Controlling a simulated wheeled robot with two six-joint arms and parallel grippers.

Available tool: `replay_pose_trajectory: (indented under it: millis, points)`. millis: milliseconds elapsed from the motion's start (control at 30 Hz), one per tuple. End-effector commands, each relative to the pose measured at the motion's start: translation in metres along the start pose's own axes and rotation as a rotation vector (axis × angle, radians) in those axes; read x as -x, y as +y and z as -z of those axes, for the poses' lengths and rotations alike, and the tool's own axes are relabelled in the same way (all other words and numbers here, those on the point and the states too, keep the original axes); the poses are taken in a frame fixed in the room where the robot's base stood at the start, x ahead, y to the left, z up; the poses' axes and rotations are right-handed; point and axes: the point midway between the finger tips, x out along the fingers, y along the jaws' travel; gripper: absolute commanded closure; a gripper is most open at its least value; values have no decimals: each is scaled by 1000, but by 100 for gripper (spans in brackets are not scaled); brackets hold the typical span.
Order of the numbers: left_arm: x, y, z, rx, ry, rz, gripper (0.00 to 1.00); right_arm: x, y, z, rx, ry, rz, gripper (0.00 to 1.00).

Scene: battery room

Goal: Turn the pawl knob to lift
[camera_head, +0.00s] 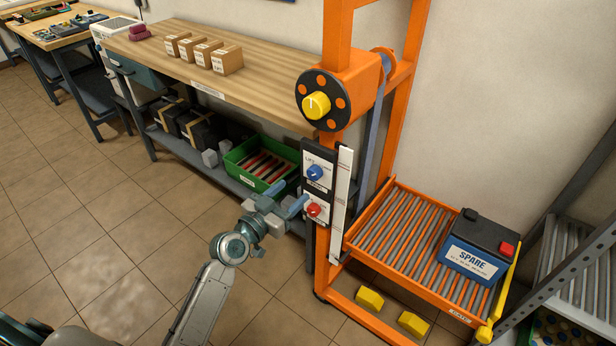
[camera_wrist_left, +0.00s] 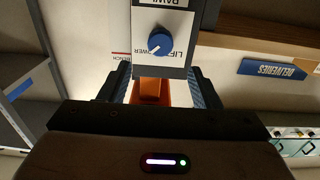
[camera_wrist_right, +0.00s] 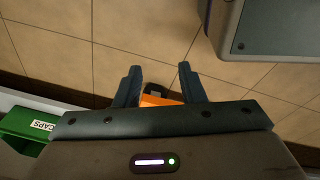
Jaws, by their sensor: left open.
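The blue pawl knob (camera_head: 316,172) sits on a white labelled plate on the orange lift post. It shows close up in the left wrist view (camera_wrist_left: 160,41), upside down, with its pale mark pointing towards the LOWER side. My left gripper (camera_head: 287,199) is below and left of the knob in the head view, apart from it. Its two fingers are spread and nothing is between them. In the left wrist view the knob lies beyond the fingertips. My right gripper (camera_wrist_right: 160,78) shows only in its own wrist view, fingers apart, above the floor.
A red knob (camera_head: 314,210) is just below the blue one. A yellow-centred hub (camera_head: 316,105) is above. A roller tray (camera_head: 381,229) bearing a SPARE battery (camera_head: 479,246) stands right. A workbench (camera_head: 190,65) with a green bin (camera_head: 235,163) is left.

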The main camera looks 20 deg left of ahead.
Motion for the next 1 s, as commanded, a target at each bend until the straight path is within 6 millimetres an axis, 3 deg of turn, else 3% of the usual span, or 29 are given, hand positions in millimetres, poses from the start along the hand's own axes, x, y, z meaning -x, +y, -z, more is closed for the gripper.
replay_pose_trajectory:
  millis: [200, 400, 800, 833, 1000]
  points:
    - [-44, 0, 2, 4, 1, 2, 43, -13, 1, -16, -2, -7, 0, 64]
    - [-71, 0, 1, 3, 0, 1, 43, -21, 1, -27, -3, -8, 0, 64]
    - [-80, 0, -1, 1, -2, 1, 43, -24, 1, -31, -4, -9, 0, 64]
    - [-80, 0, -1, 1, -2, 1, 45, -24, 1, -31, -4, -9, 0, 64]
    - [-80, 0, -1, 1, -2, 1, 78, -24, 1, -31, -3, -10, 0, 64]
